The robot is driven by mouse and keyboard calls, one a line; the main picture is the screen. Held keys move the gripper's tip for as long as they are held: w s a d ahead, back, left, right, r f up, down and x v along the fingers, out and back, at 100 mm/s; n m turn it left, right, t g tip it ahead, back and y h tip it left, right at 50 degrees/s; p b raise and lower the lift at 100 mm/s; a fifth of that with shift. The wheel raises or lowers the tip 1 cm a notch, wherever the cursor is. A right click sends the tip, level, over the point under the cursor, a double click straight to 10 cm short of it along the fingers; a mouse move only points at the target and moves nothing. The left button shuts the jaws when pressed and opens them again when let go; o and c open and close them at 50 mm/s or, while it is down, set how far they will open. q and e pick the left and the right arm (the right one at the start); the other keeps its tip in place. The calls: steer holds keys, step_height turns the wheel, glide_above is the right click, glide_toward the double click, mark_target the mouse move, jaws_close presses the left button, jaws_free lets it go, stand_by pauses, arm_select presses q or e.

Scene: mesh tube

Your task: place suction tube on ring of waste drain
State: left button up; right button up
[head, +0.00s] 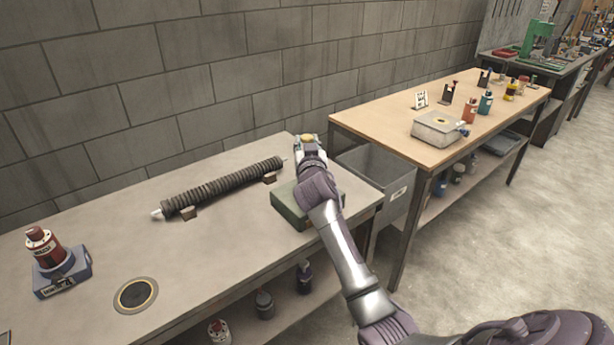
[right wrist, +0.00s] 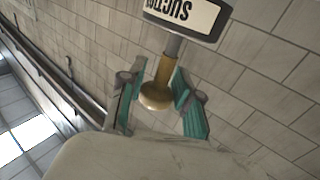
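My right gripper (head: 307,145) is up near the back right corner of the near table. In the right wrist view, its teal fingers (right wrist: 160,85) are on either side of the brass part (right wrist: 165,75) of a piece with a dark body labelled "SUCTI…", which I take as the suction tube. It seems held, with no support visible under it; the exact finger contact is hard to see. A flat black disc with a yellow ring (head: 136,294) lies at the table's front left. I cannot read which is the waste drain.
A ribbed dark tube (head: 222,187) lies on two small supports. A green-grey box (head: 288,207) is below my right arm. The table (head: 205,258) is clear between the disc and box.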

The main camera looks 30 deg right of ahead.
jaws_close()
steer(key=shift+r, duration=0.15)
